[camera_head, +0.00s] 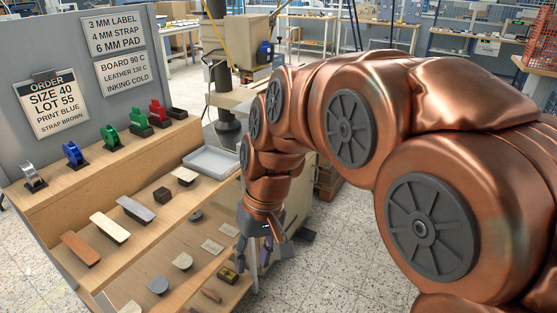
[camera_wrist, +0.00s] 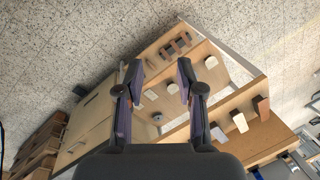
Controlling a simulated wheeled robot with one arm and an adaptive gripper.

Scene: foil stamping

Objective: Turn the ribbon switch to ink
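I cannot make out a ribbon switch in either view. A beige machine (camera_head: 240,45) with a dark round column stands behind the shelf in the head view, and part of it is hidden by my arm. My gripper (camera_head: 262,250) hangs pointing down beside the right end of the stepped wooden shelf. In the wrist view my gripper (camera_wrist: 160,75) shows two fingers spread apart with nothing between them, so it is open and empty. Beyond the fingers lie the shelf tiers and floor.
The wooden shelf (camera_head: 75,205) carries coloured ribbon rolls (camera_head: 110,138), bars, blocks and a grey tray (camera_head: 211,160). A grey panel above holds an order sheet (camera_head: 52,104) reading print blue and signs, one reading inking cold. Speckled floor (camera_head: 345,250) is free right of the shelf.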

